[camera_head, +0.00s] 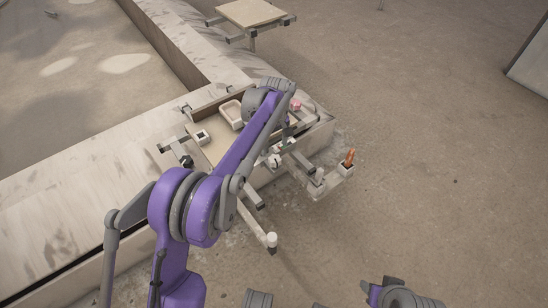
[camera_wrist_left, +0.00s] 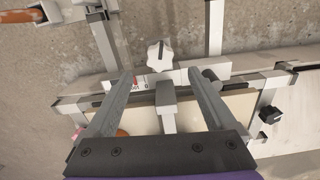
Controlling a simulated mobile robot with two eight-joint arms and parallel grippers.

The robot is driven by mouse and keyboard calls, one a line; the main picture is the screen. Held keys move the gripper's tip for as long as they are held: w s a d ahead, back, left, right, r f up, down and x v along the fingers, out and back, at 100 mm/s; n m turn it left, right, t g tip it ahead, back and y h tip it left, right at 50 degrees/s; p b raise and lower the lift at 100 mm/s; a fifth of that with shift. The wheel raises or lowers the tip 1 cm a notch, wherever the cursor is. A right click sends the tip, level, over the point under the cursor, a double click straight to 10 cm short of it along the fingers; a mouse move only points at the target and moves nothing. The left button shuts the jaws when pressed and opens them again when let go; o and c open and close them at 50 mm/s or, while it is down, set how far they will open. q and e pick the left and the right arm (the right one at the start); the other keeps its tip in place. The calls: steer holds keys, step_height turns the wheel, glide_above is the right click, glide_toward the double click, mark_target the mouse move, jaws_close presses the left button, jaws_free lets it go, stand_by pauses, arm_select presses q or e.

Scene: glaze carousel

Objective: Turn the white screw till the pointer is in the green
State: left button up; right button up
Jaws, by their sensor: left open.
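The white screw (camera_wrist_left: 160,55) has a lobed knob and shows in the left wrist view, just beyond my left gripper's fingertips. A dark line runs across its face. My left gripper (camera_wrist_left: 161,76) is open and empty, its two grey fingers spread to either side below the screw, apart from it. A white scale (camera_wrist_left: 148,85) with red and dark marks lies behind the fingers. I cannot make out a green zone or the pointer clearly. In the head view, my left arm covers much of the fixture.
A beige tray (camera_head: 231,114), a small white square holder (camera_head: 201,137) and a pink object (camera_head: 295,104) are on the bench fixture. An orange-handled item (camera_head: 349,158) stands at its right end. Metal bars surround the screw. A small table (camera_head: 251,13) stands farther back.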

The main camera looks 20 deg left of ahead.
mark_target(275, 158)
arm_select(q)
step_height(275, 158, down, 6)
steer(key=shift+f+b, duration=0.2)
steer(key=shift+b, duration=0.45)
steer(key=c, duration=1.4)
steer(key=shift+m, duration=0.4)
steer(key=m+p, duration=0.1)
steer(key=m, duration=0.2)
steer(key=shift+r+m, duration=0.1)
steer(key=shift+m, duration=0.2)
steer(key=shift+d+m+p, duration=0.1)
steer(key=shift+m+p, duration=0.3)
steer(key=shift+m, duration=1.7)
